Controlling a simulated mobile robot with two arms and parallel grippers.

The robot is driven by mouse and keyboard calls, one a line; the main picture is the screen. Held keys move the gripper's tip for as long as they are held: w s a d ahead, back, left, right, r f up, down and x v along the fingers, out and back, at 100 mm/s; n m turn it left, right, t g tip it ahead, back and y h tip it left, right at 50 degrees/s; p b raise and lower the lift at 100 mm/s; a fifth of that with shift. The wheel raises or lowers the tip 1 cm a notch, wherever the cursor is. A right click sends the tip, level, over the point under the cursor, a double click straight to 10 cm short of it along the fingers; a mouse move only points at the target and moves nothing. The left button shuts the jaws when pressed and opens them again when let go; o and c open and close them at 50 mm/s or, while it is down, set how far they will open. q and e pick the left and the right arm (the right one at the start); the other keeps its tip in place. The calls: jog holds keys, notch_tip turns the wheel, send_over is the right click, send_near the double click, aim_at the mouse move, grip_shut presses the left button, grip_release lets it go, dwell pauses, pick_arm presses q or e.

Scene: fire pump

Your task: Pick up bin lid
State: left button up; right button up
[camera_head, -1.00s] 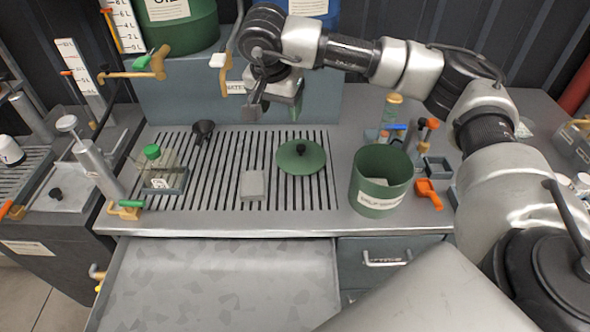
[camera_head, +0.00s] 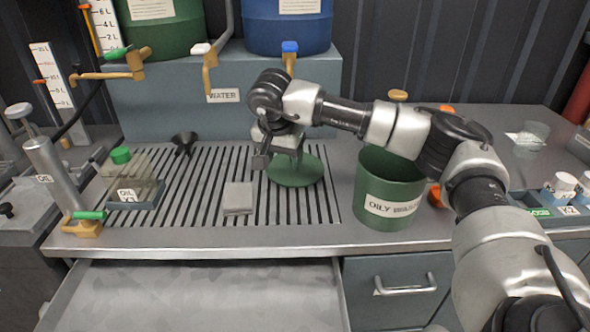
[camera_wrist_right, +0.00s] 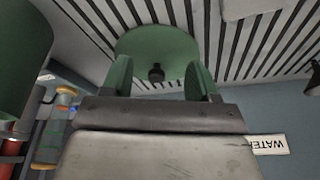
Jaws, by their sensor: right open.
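The round green bin lid (camera_head: 300,172) lies on the slatted metal grate of the bench. My right gripper (camera_head: 276,161) is over the lid's left part, partly hiding it and its knob. In the right wrist view the lid (camera_wrist_right: 160,42) and its dark knob (camera_wrist_right: 156,73) show ahead of the two parted fingers (camera_wrist_right: 158,76). The knob appears between the fingers, and the gripper is open and empty. Whether the fingers reach down to the knob cannot be told. The open green bin (camera_head: 388,190) stands to the right of the lid. My left gripper is not in view.
A grey block (camera_head: 238,198) lies left of the lid. A black funnel (camera_head: 184,142) and a green-capped bottle (camera_head: 121,158) stand farther left. Green and blue drums (camera_head: 288,32) with brass taps stand behind. An open drawer (camera_head: 190,295) is in front.

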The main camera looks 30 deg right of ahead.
jog(key=w+d, duration=0.2)
jog(key=d, duration=0.1)
jog(key=w+d, duration=0.1)
jog(key=shift+w+d, duration=0.25)
jog(key=shift+d, duration=0.1)
jog(key=x, duration=0.5)
jog(key=shift+w+d, duration=0.15)
jog(key=shift+d, duration=0.1)
jog(key=c, duration=1)
jog(key=shift+r, duration=0.1)
